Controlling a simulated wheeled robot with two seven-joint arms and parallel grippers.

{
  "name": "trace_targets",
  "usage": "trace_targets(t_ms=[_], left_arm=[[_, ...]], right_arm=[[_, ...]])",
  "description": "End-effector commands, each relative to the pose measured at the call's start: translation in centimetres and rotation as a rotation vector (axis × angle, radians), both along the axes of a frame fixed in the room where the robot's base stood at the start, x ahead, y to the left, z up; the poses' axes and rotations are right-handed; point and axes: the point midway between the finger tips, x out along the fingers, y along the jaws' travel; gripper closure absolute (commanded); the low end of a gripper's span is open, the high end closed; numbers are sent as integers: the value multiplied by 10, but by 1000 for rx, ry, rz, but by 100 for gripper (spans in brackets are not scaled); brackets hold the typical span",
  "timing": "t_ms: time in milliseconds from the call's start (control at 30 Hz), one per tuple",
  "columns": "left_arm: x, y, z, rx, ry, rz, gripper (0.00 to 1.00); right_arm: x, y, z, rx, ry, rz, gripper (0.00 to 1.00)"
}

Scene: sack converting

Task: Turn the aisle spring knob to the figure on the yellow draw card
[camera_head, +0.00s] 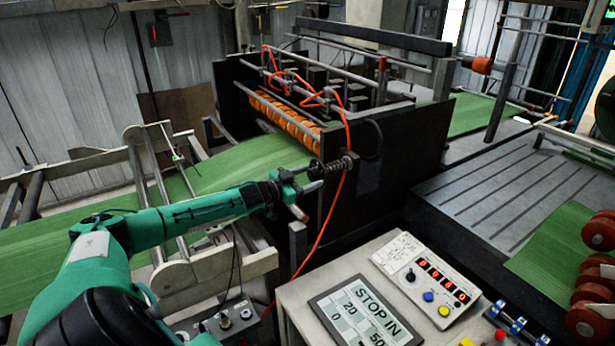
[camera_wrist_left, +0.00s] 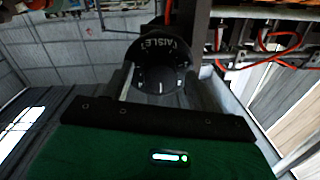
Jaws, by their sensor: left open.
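The spring knob (camera_head: 337,165) sticks out from the dark side plate of the machine, with a coil spring on its shaft. In the left wrist view the round black knob face (camera_wrist_left: 160,66) carries the lettering AISLE, small marks and a pale pointer line. My left gripper (camera_head: 312,178) is open right at the knob. In the left wrist view its two fingers (camera_wrist_left: 160,90) stand on either side of the knob's lower part; I cannot tell whether they touch it. No yellow draw card can be made out. My right gripper is not in view.
An orange hose (camera_head: 331,214) hangs beside the knob. Green sack web (camera_head: 236,168) runs through the machine. Dark red rollers (camera_head: 600,232) stand at right.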

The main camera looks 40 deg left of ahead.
Motion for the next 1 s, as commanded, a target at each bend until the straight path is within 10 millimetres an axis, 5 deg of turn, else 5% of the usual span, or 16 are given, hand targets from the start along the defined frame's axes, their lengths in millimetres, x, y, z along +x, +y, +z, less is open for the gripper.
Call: trace_targets(t_ms=[300,533,1000], left_arm=[[1,0,0,0,-1,0,41],[1,0,0,0,0,0,84],[1,-1,-3,96,-30,-1,86]], right_arm=[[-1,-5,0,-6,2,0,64],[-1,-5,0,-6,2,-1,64],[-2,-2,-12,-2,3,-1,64]])
